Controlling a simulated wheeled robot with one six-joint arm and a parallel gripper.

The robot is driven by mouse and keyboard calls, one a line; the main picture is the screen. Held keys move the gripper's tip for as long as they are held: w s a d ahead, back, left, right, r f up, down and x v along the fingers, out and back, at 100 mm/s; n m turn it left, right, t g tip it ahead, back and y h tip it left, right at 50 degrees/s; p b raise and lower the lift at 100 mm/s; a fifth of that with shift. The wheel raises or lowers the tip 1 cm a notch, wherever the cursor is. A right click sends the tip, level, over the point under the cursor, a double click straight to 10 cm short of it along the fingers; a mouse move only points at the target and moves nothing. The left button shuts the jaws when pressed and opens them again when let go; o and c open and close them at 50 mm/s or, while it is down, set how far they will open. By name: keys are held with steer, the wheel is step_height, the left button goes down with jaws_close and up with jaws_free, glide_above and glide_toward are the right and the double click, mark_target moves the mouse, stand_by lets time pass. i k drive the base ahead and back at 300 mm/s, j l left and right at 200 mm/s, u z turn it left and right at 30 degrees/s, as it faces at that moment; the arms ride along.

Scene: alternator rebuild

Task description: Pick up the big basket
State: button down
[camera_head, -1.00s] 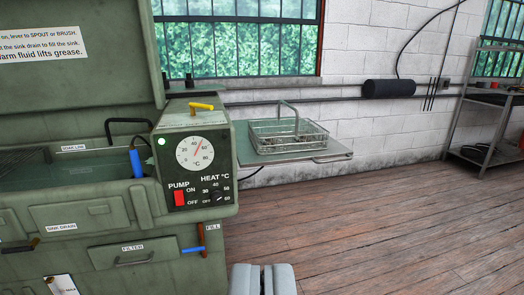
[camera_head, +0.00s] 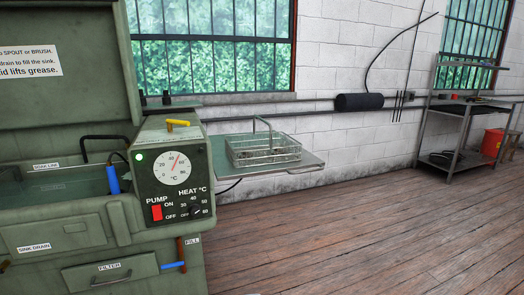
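A wire basket (camera_head: 265,153) with an upright hoop handle sits on the grey side shelf (camera_head: 306,163), to the right of the green parts washer. It is the only basket I can make out, and its contents are too small to tell. My gripper is not in view, so its state is hidden.
The washer's control box (camera_head: 172,175) stands just left of the shelf, with a yellow lever (camera_head: 178,123) on top. A metal rack (camera_head: 441,135) and a red bin (camera_head: 492,142) stand at the right. The wooden floor (camera_head: 350,235) in front is clear.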

mark_target(231, 152)
steer(key=i+l+u, duration=0.25)
steer(key=i+l, duration=0.55)
steer(key=i, duration=0.2)
steer(key=i+l+u, duration=0.3)
steer(key=i+l, duration=0.6)
steer(key=l, duration=0.1)
